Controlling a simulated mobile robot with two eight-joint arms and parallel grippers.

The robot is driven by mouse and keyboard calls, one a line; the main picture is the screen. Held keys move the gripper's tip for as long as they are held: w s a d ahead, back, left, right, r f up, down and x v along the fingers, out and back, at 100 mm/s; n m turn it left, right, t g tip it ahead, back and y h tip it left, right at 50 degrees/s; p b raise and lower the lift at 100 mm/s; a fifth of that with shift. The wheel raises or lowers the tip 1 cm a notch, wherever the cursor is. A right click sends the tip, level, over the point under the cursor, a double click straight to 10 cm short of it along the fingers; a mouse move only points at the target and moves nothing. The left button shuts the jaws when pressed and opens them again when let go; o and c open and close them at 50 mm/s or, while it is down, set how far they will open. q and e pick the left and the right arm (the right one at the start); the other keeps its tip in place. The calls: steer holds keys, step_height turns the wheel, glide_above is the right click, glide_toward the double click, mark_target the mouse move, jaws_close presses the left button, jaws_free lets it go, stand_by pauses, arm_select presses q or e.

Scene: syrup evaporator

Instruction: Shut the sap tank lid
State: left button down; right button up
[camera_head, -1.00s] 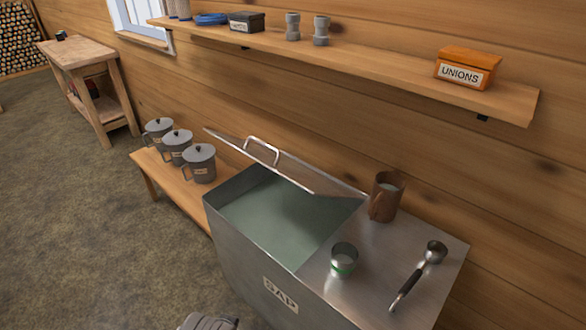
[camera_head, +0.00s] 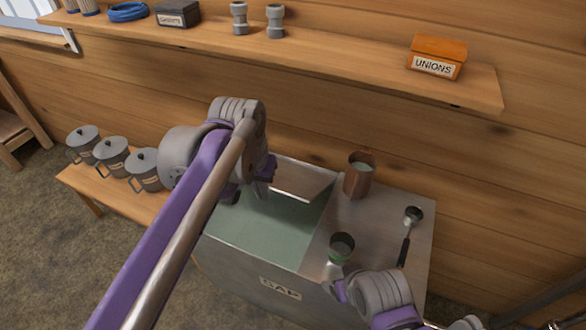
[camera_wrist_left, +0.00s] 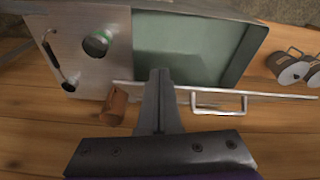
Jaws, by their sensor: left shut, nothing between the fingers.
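The metal sap tank (camera_head: 245,262) has its lid (camera_head: 303,180) raised at the wall side, with pale green liquid (camera_head: 275,230) showing below. My left gripper (camera_head: 256,192) is over the tank's rear left, in front of the lid, and hides much of it and its handle in the head view. In the left wrist view the lid (camera_wrist_left: 285,95) is nearly edge-on, with its handle (camera_wrist_left: 218,108) right of my shut, empty left gripper (camera_wrist_left: 160,75). I cannot tell whether it touches the lid. My right gripper (camera_head: 337,290) is by the tank's front; its jaws are unclear.
Several lidded pots (camera_head: 112,155) stand on the bench at left. A wall shelf (camera_head: 330,65) holds an orange box (camera_head: 437,58).

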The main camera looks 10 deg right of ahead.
arm_select(q)
step_height(320, 180, up, 9)
steer(key=m+p, duration=0.2)
steer(key=p, duration=0.1)
glide_above(311, 199)
steer(key=w, duration=0.1)
steer(key=shift+g, duration=0.3)
steer(key=f, duration=0.3)
steer(key=d+f, duration=0.1)
steer(key=f, duration=0.3)
steer(key=w+f, duration=0.1)
steer(key=f, duration=0.2)
steer(key=shift+d+f+b, duration=0.15)
steer(key=shift+f+b, duration=0.15)
steer(key=shift+s+a+f, duration=0.5)
steer(key=shift+s+f, duration=0.2)
steer(key=shift+f, duration=0.1)
steer(key=shift+s+a+f, duration=0.25)
steer(key=shift+s+f, duration=0.1)
steer(key=shift+f, duration=0.2)
arm_select(e)
steer(key=shift+w+d+r, duration=0.1)
steer(key=shift+w+r, duration=0.1)
steer(key=shift+r, duration=0.6)
steer(key=shift+w+r, duration=0.25)
steer(key=shift+r, duration=0.5)
steer(key=shift+w+d+r, duration=0.1)
steer(key=shift+w+r, duration=0.1)
steer(key=shift+r, duration=0.6)
